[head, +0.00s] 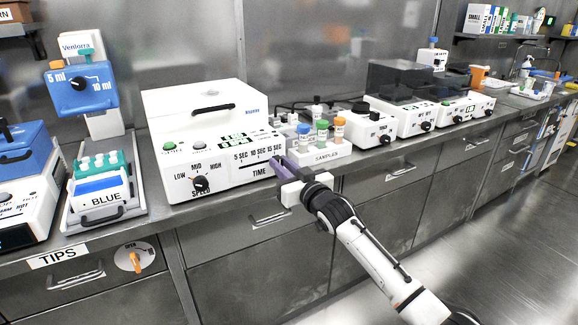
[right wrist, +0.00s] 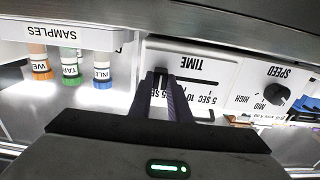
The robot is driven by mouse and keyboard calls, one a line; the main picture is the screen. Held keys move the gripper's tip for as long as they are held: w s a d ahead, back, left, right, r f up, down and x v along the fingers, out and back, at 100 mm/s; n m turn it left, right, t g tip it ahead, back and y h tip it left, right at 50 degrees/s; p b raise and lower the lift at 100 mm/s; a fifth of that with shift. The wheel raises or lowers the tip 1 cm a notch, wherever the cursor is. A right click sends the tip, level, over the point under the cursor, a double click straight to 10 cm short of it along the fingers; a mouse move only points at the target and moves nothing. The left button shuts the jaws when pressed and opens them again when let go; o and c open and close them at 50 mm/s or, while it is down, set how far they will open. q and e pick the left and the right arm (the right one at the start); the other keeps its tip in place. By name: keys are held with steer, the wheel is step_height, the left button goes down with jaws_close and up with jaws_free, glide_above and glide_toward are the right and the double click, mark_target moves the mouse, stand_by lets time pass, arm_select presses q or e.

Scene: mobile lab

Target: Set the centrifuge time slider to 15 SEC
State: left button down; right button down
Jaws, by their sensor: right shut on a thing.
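The centrifuge (head: 205,125) is a white box with a dark-handled lid, standing on the steel counter. Its front panel bears a TIME scale marked 5, 10 and 15 SEC, which shows upside down in the right wrist view. The time slider's dark slot (right wrist: 200,80) runs along this scale. My right gripper (head: 277,164) is at the slot's 15 SEC end, and its fingers (right wrist: 161,78) are shut on the slider knob there. The knob itself is mostly hidden between the fingers. My left gripper is not in view.
A SAMPLES rack (head: 318,155) with capped vials stands close to the right of my right gripper. The SPEED knob (head: 201,184) is left on the same panel. A BLUE tip box (head: 104,190) stands further left. The floor before the counter is clear.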

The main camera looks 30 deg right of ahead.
steer(key=shift+d+r, duration=0.1)
steer(key=shift+d, duration=0.1)
steer(key=c, duration=1.6)
jaws_free()
steer(key=shift+c, duration=0.2)
steer(key=shift+s, duration=0.25)
steer(key=s+p, duration=0.1)
steer(key=s, duration=0.9)
steer(key=shift+a, duration=0.35)
steer(key=shift+w, duration=0.1)
